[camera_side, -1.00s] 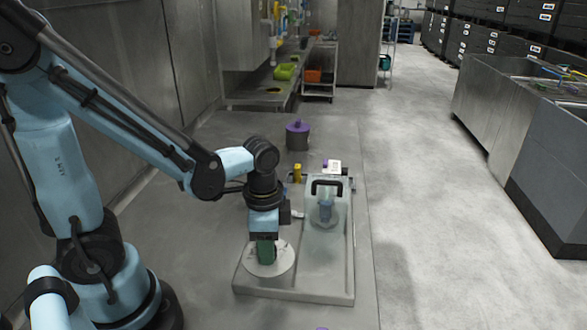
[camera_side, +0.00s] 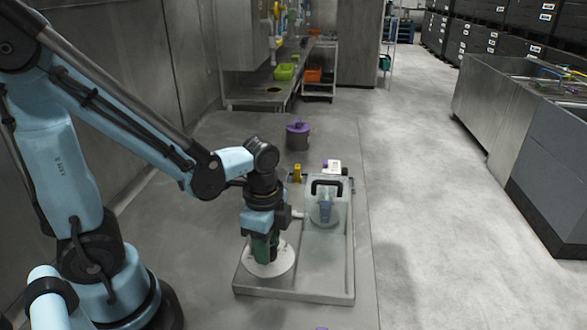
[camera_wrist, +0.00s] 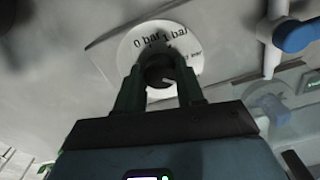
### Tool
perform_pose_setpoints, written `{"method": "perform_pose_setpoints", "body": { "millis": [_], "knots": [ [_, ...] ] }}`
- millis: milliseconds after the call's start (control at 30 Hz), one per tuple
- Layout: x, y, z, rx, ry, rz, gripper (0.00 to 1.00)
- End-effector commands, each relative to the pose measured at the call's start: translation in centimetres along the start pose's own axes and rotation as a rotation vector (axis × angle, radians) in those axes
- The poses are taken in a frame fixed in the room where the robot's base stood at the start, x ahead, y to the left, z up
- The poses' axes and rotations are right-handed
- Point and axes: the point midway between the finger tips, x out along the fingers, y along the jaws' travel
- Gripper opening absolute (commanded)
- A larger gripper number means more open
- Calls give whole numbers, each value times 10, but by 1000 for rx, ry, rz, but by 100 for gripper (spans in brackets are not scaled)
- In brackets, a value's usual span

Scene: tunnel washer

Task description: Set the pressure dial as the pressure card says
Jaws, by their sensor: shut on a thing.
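The pressure dial is a round white plate (camera_side: 284,264) at the front left of a grey tray. In the wrist view its face (camera_wrist: 150,27) shows the print "0 bar" and "1 bar"; another mark at the right is too blurred to read. My gripper (camera_side: 264,257) points down over the dial. In the wrist view its dark green fingers (camera_wrist: 160,84) are shut on the dial's black knob (camera_wrist: 158,70). The knob's pointer and the lower part of the face are hidden by my fingers. No readable pressure card shows.
The valve's blue handle (camera_wrist: 298,36) is close at the right in the wrist view. A purple-lidded pot (camera_side: 297,137) stands behind. Floor at the right is clear.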

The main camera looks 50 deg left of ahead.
Motion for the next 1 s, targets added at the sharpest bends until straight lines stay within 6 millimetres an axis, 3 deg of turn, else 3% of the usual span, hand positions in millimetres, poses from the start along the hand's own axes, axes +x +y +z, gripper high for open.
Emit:
{"method": "perform_pose_setpoints", "body": {
  "millis": [167, 200, 333, 733, 1000],
  "knots": [
    [0, 0, 1, 1, -2, 0, 7],
    [0, 0, 1, 1, -2, 1, 44],
    [0, 0, 0, 0, -2, 0, 63],
    [-4, 0, 0, -1, -1, 0, 63],
    [-29, 0, 0, -1, -1, 0, 63]
  ]
}}
